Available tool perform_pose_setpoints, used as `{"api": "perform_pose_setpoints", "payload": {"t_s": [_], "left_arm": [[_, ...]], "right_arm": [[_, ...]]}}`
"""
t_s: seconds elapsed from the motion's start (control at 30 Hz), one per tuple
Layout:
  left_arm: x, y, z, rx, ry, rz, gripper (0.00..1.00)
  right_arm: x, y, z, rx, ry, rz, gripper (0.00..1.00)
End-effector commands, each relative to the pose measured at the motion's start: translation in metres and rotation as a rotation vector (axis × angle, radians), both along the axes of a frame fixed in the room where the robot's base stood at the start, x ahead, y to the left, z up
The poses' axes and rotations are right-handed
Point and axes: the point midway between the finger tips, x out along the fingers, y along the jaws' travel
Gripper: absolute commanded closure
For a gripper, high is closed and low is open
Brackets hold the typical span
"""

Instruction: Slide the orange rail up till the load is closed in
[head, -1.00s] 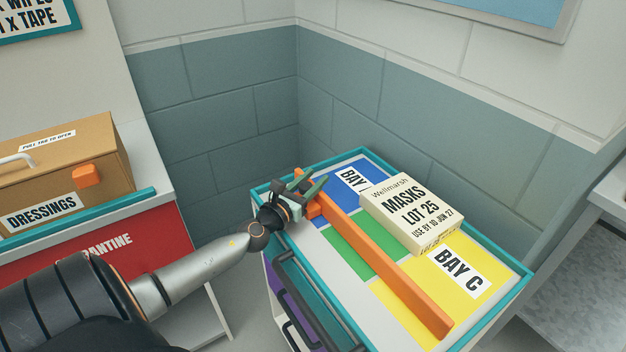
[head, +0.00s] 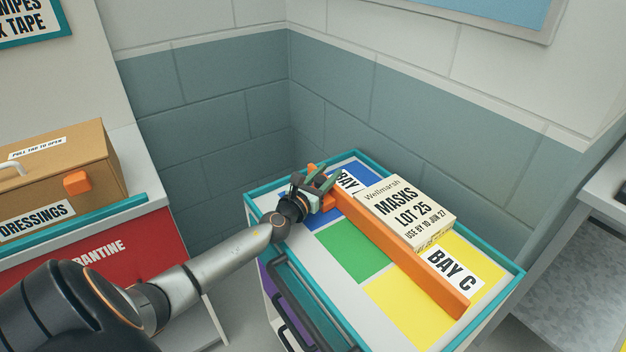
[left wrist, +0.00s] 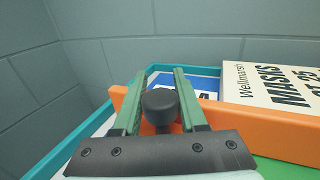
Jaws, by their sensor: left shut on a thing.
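The orange rail (head: 402,244) lies slantwise across the top of the cart (head: 258,212), from its far left part to its near right corner. The load is a cream box (head: 406,212) marked MASKS LOT 25, lying flat right behind the rail. In the head view the rail looks to be against the box or very near it. My left gripper (head: 318,184) is shut on the rail's knob near its far left end. In the left wrist view the dark knob (left wrist: 160,104) sits between the green fingers, with the orange rail (left wrist: 262,132) behind. My right gripper is not in view.
The cart top has blue, green (head: 352,251) and yellow (head: 400,306) patches, a BAY C label (head: 452,272) and a raised teal rim. Tiled walls stand close behind it. A DRESSINGS box (head: 60,180) rests on a counter at left.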

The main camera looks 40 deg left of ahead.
Motion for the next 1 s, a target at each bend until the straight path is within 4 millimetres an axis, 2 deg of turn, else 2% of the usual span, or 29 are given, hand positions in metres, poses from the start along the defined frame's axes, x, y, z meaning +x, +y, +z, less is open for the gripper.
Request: {"api": "perform_pose_setpoints", "payload": {"t_s": [0.17,0.5,0.53,0.8,1.0], "left_arm": [[0.016,-0.005,0.0,-0.001,0.0,-0.001,1.0],[0.018,-0.006,0.0,-0.001,0.001,-0.003,1.0],[0.018,-0.006,0.0,0.0,0.001,-0.003,0.57],[0.017,-0.006,0.0,0.0,0.001,-0.002,0.29],[0.017,-0.005,0.0,0.001,0.001,-0.001,0.29]], "right_arm": [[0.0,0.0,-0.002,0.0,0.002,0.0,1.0],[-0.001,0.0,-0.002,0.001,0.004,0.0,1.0],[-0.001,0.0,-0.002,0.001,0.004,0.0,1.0],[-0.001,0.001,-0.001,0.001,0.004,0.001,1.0],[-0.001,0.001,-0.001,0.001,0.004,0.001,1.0]]}}
